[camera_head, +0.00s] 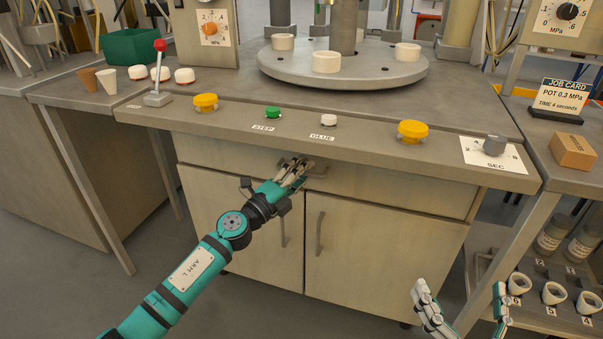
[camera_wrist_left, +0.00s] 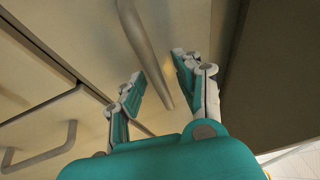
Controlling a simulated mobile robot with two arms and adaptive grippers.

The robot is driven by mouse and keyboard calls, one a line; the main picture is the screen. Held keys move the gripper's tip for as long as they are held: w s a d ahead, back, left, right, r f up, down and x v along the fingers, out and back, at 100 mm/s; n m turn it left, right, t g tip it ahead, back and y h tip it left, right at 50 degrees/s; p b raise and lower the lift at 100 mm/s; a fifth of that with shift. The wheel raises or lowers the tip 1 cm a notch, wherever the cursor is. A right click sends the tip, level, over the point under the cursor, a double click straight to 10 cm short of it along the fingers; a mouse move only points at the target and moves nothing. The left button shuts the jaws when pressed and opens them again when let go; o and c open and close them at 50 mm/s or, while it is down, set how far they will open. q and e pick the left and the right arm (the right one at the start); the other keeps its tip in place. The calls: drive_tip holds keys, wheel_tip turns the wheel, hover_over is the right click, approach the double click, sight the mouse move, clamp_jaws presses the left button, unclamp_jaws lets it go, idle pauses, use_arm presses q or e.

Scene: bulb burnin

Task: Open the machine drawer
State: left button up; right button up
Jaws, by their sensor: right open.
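The machine drawer (camera_head: 400,190) is a wide beige front under the grey worktop, and it looks closed. Its metal bar handle (camera_head: 319,172) is partly hidden by my left gripper (camera_head: 297,170). In the left wrist view the handle (camera_wrist_left: 148,55) reaches into the gap between the fingers of my left gripper (camera_wrist_left: 158,78). The fingers are apart, and a gap shows on both sides of the bar. My right gripper (camera_head: 462,293) is at the lower right of the head view, fingers apart and empty, away from the drawer.
Two cupboard doors (camera_head: 365,240) with upright handles are below the drawer. The worktop edge (camera_head: 330,153) overhangs the drawer. Yellow buttons (camera_head: 413,131), a green button (camera_head: 273,112) and a red-knobbed lever (camera_head: 158,75) stand on top. A shelf with white cups (camera_head: 553,293) is at right.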

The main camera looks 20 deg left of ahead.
use_arm(q)
clamp_jaws()
drive_tip(key=shift+s+f, duration=0.1)
drive_tip(key=shift+f, duration=0.05)
idle(0.4)
